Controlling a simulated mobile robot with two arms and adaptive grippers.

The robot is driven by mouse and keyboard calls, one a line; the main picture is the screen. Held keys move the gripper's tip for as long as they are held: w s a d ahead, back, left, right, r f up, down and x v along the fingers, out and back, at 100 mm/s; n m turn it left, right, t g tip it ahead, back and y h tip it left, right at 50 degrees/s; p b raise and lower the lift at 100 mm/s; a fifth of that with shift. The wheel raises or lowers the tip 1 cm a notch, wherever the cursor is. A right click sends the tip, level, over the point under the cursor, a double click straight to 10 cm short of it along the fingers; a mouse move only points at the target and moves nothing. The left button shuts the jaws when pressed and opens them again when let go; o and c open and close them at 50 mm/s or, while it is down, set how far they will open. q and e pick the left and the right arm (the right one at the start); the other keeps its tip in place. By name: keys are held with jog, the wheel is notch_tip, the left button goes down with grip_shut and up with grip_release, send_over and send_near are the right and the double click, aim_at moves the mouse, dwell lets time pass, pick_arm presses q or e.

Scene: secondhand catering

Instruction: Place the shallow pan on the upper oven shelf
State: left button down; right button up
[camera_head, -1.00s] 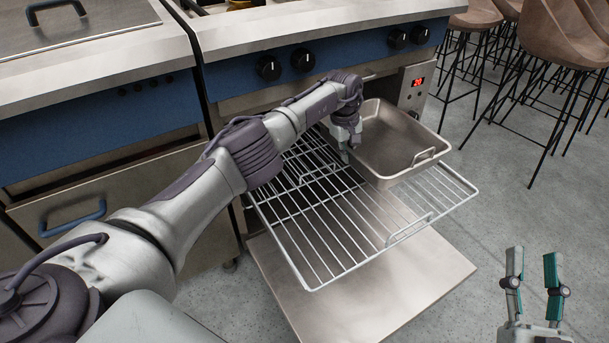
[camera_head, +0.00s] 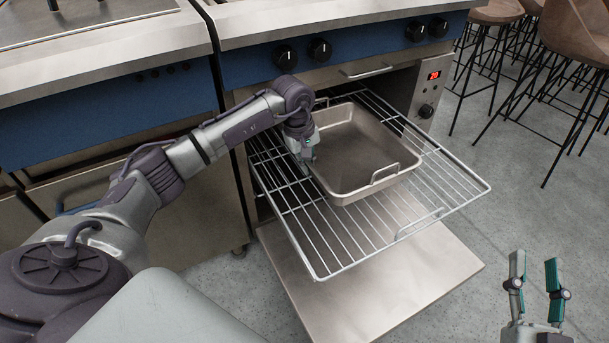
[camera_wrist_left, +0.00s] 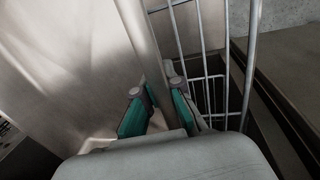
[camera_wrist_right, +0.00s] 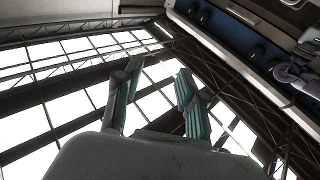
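The shallow pan (camera_head: 366,158) is a grey metal rectangular tray with a wire handle on its near side. It is level over the pulled-out wire oven shelf (camera_head: 440,178); I cannot tell whether it rests on the wires or hovers just above. My left gripper (camera_head: 306,155) is at the pan's left rim. In the left wrist view its fingers (camera_wrist_left: 158,88) sit on either side of the pan's rim (camera_wrist_left: 138,30), closed on it. My right gripper (camera_head: 536,260) is empty, its fingers apart, out over the floor at the lower right.
The open oven door (camera_head: 370,290) lies flat below the shelf. The oven's control panel (camera_head: 428,95) stands right of the opening. Bar stools (camera_head: 570,40) stand at the upper right.

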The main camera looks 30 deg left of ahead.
aim_at(307, 184)
pick_arm(q)
jog(key=shift+s+a, duration=0.15)
jog(key=shift+s, duration=0.15)
notch_tip(307, 184, down, 3)
jog(key=shift+f+b, duration=0.1)
jog(key=shift+b, duration=0.6)
jog(key=c, duration=1.8)
grip_release()
jog(key=shift+s+f, duration=0.1)
jog(key=shift+f, duration=0.05)
jog(key=o, duration=0.5)
pick_arm(e)
jog(key=r+t, duration=0.1)
jog(key=s+r+t+y, duration=0.1)
jog(key=r, duration=0.1)
jog(key=s+r+t, duration=0.1)
jog(key=r, duration=0.1)
jog(key=shift+s+t, duration=0.15)
jog(key=shift+t, duration=0.15)
